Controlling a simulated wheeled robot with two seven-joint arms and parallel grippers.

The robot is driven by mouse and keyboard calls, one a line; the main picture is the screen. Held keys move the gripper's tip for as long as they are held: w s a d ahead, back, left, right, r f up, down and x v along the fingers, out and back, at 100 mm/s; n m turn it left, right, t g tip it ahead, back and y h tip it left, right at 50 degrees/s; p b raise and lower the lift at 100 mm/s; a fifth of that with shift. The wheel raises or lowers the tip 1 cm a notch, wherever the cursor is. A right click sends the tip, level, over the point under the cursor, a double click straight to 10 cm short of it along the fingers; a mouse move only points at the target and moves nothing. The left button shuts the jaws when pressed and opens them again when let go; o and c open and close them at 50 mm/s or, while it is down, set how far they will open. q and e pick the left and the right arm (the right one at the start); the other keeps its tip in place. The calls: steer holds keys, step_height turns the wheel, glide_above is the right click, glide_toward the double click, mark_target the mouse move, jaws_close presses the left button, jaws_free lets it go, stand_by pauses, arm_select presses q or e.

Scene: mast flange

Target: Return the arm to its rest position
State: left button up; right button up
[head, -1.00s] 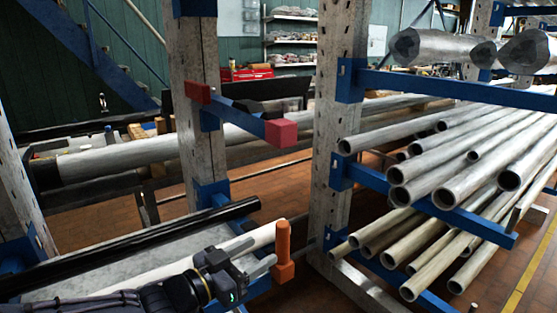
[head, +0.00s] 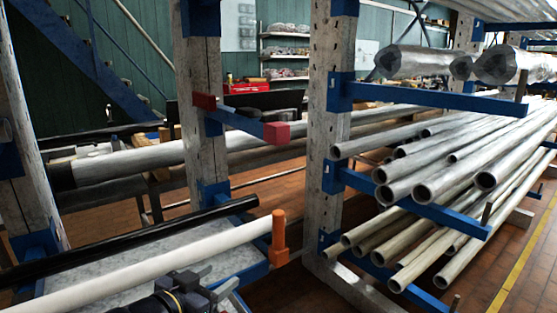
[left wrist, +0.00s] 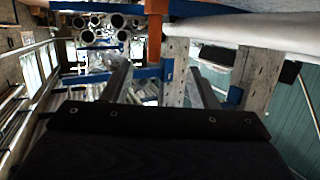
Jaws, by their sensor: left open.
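My left gripper (head: 218,282) shows at the bottom edge of the head view, its fingers spread and nothing between them. It is in front of the white pipe and below and left of the orange stop post (head: 279,240), apart from the post as far as I can tell. In the left wrist view both fingers (left wrist: 161,82) stand apart and empty. The orange post (left wrist: 154,38) and the white pipe (left wrist: 245,30) show beyond them. Most of my left arm is cut off by the frame. My right gripper is not in view.
The white pipe (head: 150,263) and a black pipe (head: 125,240) lie on the near rack shelf. A blue arm with a red end block (head: 277,132) juts out above. Grey uprights (head: 330,130) and a rack of metal pipes (head: 440,160) stand at right.

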arm_select(q)
steer(key=s+a+f+n+g+y, duration=0.1)
steer(key=s+a+f+n+y, duration=0.15)
steer(key=s+a, duration=0.2)
steer(key=s+a+f+n+g+y, duration=0.1)
steer(key=s+a+n+y, duration=0.15)
steer(key=s+a, duration=0.2)
steer(key=s+f+n+g+h, duration=0.1)
steer(key=s+f+n+g, duration=0.3)
steer(key=s, duration=1)
step_height(320, 180, up, 13)
steer(key=s+d+m+g+p, duration=0.1)
steer(key=p, duration=1.3)
steer(key=shift+g, duration=0.3)
